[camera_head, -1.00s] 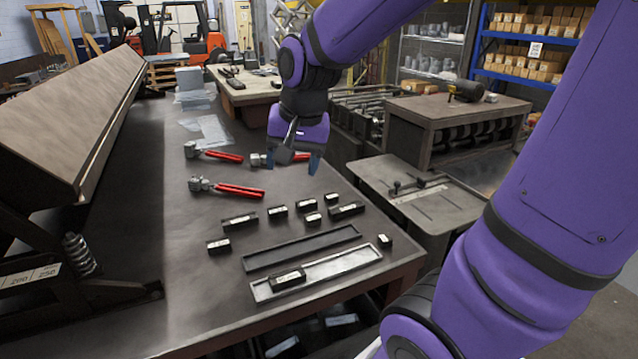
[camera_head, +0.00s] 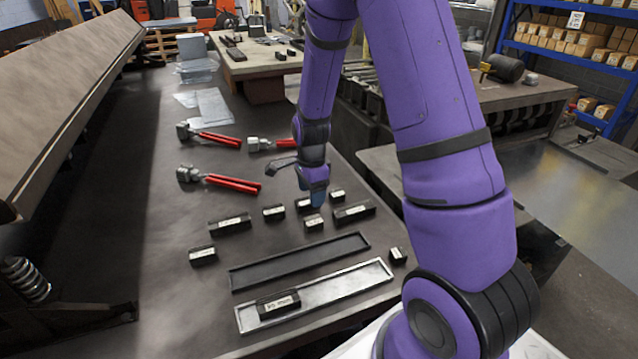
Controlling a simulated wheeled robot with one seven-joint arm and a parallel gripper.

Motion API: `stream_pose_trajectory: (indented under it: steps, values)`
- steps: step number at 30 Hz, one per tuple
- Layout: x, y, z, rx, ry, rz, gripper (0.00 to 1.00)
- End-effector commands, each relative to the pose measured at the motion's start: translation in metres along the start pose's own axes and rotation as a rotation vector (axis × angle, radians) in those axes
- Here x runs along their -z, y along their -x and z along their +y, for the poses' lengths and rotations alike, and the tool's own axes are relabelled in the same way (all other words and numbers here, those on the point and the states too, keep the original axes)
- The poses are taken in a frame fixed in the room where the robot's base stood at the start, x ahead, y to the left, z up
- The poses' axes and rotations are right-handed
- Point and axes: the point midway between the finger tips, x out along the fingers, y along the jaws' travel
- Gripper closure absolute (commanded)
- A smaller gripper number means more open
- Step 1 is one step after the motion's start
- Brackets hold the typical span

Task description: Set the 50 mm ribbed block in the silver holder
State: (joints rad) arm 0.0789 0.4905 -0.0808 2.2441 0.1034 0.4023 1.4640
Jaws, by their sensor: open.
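The silver holder (camera_head: 345,284) lies near the front edge of the workbench, with one black labelled block (camera_head: 278,303) inside its left part. Several more black blocks lie behind it: a long one (camera_head: 229,222) at left, a long one (camera_head: 353,211) at right, and short ones (camera_head: 273,212) between. Another short block (camera_head: 202,255) lies at left, and one (camera_head: 398,256) lies just right of the holder. The labels are too small to read, so I cannot tell which is the 50 mm ribbed block. My gripper (camera_head: 317,198) is open, pointing down over the short blocks, partly hiding one (camera_head: 304,204).
A dark empty holder (camera_head: 300,261) lies just behind the silver one. Red-handled tools (camera_head: 230,183) and clear sheets (camera_head: 205,105) lie farther back. A long sheet-metal machine (camera_head: 70,95) stands along the left. The bench between it and the blocks is clear.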

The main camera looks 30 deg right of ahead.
Motion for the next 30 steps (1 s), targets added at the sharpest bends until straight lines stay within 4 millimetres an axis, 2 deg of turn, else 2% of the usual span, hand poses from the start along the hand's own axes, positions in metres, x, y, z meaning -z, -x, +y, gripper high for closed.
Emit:
stream_pose_trajectory:
  steps: [8, 21, 30]
  values:
    - [0.002, -0.021, -0.001, -0.01, -0.033, 0.003, 0.34]
    - [0.002, -0.083, 0.0, -0.01, -0.03, 0.003, 0.34]
    - [0.002, -0.099, 0.0, -0.008, -0.03, 0.002, 0.34]
